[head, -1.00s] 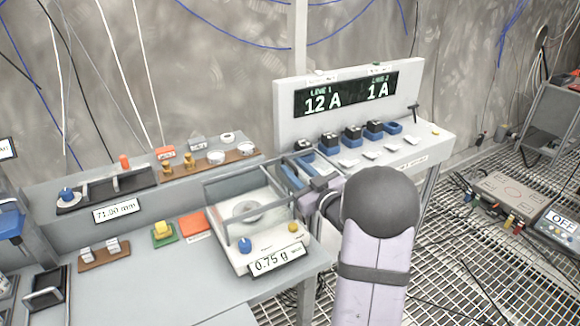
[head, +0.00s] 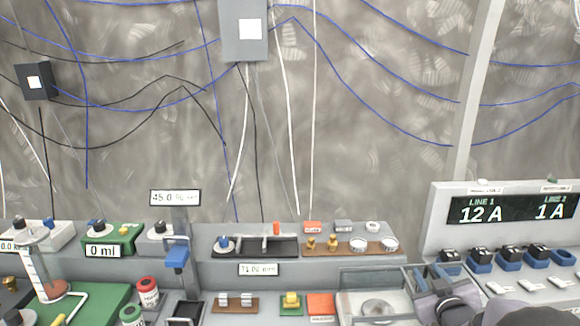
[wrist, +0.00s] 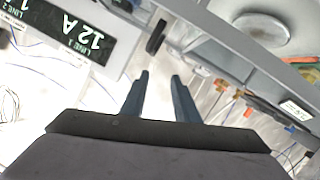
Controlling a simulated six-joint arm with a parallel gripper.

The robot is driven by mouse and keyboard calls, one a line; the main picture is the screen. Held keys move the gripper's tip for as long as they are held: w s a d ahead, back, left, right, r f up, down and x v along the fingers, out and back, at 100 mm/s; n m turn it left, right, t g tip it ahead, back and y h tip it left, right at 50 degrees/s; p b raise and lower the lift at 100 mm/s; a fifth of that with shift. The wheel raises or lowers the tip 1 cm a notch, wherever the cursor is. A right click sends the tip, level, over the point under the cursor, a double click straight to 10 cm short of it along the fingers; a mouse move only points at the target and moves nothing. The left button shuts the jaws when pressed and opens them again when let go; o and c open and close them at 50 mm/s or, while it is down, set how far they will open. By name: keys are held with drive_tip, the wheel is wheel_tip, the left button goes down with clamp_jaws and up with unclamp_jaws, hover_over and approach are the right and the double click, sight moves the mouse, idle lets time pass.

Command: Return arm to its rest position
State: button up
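My gripper (head: 424,278) shows at the lower right of the head view, just right of the glass-walled balance (head: 345,300) and in front of the line display panel (head: 436,215). The rest of my arm is mostly cut off by the bottom edge. In the wrist view, the two blue-grey fingers of my gripper (wrist: 160,76) stand apart, with nothing visible between them. The balance's round pan (wrist: 262,29) is at the upper right of that view, and the "12 A" display (wrist: 88,38) is at the upper left.
Several black-and-blue switches (head: 480,260) line the panel's ledge close to my gripper. A gauge bench (head: 300,272) with weights and dishes lies left of it. A green tray with containers (head: 95,305) is at the far left. Cables hang on the wall behind.

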drive_tip(key=s+a+r+g+p, duration=0.3)
drive_tip(key=a+r+p, duration=0.1)
drive_tip(key=a, duration=0.2)
drive_tip(key=s+a+f+m+g, duration=0.1)
drive_tip(key=s+a+f+g, duration=0.3)
drive_tip(key=s, duration=0.5)
drive_tip(key=s+a+f+g+y, duration=0.1)
drive_tip(key=s+a+f+g, duration=0.3)
drive_tip(key=s, duration=0.5)
drive_tip(key=s+a+f+m+g+y, duration=0.1)
drive_tip(key=s+a+f+g, duration=0.3)
drive_tip(key=s, duration=0.5)
drive_tip(key=shift+a+f+m+p, duration=0.3)
drive_tip(key=shift+a+p, duration=0.05)
drive_tip(key=shift+a, duration=0.8)
